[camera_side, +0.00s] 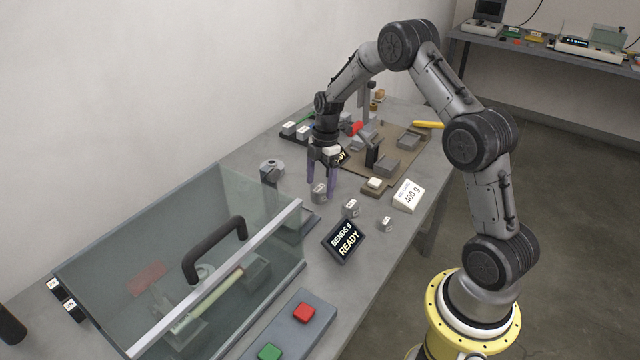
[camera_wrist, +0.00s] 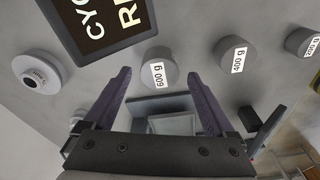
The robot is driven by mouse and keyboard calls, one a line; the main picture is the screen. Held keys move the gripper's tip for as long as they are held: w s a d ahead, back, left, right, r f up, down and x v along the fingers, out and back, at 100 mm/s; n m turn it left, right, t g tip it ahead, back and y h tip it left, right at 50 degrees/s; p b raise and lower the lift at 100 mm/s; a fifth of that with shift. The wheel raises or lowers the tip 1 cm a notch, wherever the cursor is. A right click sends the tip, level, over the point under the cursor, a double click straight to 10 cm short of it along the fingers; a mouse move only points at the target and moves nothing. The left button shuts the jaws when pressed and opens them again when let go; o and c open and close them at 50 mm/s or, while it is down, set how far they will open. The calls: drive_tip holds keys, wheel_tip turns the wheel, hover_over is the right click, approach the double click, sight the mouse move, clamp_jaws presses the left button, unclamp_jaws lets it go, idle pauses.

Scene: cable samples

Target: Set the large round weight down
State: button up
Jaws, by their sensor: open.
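The large round weight, a grey cylinder labelled 600 g (camera_wrist: 158,68), appears to stand upright on the grey bench. In the side view the weight (camera_side: 319,193) shows between the purple fingers of my gripper (camera_side: 322,196). In the wrist view my gripper (camera_wrist: 158,77) is open, with a fingertip to either side of the weight and visible gaps. I cannot tell how far down the fingers reach beside it. A medium weight labelled 400 g (camera_wrist: 231,55) and a small weight labelled 200 g (camera_wrist: 303,42) stand in a row to its right.
A glass-covered enclosure (camera_side: 180,265) with a black handle fills the front left. A board with fixtures (camera_side: 410,140) lies behind.

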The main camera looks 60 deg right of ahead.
sight(324, 185)
wheel_tip(324, 185, up, 11)
drive_tip(key=d, duration=0.1)
drive_tip(key=s+a+r+m+t, duration=0.1)
drive_tip(key=s+a+r+m, duration=0.2)
drive_tip(key=s+a+r, duration=0.4)
drive_tip(key=s+a+r+m+t+h, duration=0.1)
drive_tip(key=s+a+r+m+t, duration=0.1)
drive_tip(key=s+a+r+m, duration=0.35)
drive_tip(key=s+a+m+t, duration=0.1)
drive_tip(key=s+a+m, duration=0.1)
drive_tip(key=s, duration=0.6)
drive_tip(key=s+a+m+t, duration=0.1)
drive_tip(key=s+a+m, duration=0.2)
drive_tip(key=s, duration=0.5)
drive_tip(key=shift+f+m, duration=0.25)
drive_tip(key=shift+m, duration=0.3)
